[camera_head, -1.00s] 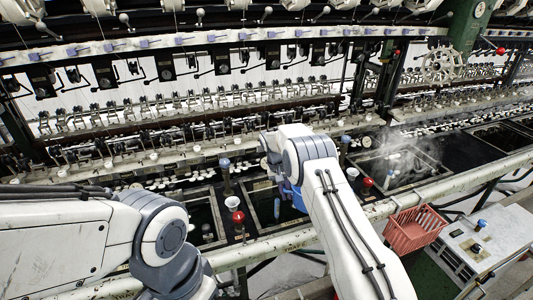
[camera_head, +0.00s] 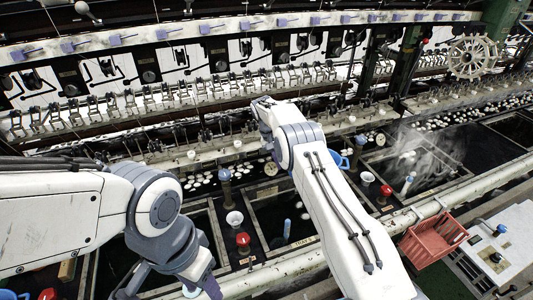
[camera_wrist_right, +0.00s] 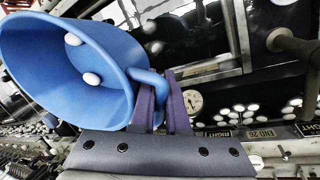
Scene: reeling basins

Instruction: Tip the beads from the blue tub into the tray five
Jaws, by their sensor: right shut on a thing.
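In the right wrist view, the blue tub (camera_wrist_right: 112,62) hangs in my right gripper (camera_wrist_right: 160,95), whose purple fingers are shut on its handle. The tub is tilted, its mouth towards the left, with two white beads (camera_wrist_right: 91,79) visible inside; the rest of its inside is hidden. In the head view, my right arm hides most of the tub and the gripper. My left gripper (camera_head: 170,288) is low at the bottom edge, partly cut off, and its jaw opening is unclear. I cannot read a number five on any tray.
Dark basins with metal rims (camera_head: 252,208) line the bench, with upright posts, white funnels (camera_head: 234,218) and red knobs (camera_head: 243,240) between them. White pieces lie on the dark ledge behind. Steam rises at right. A red crate (camera_head: 432,237) hangs at the front rail beside a white cabinet (camera_head: 495,245).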

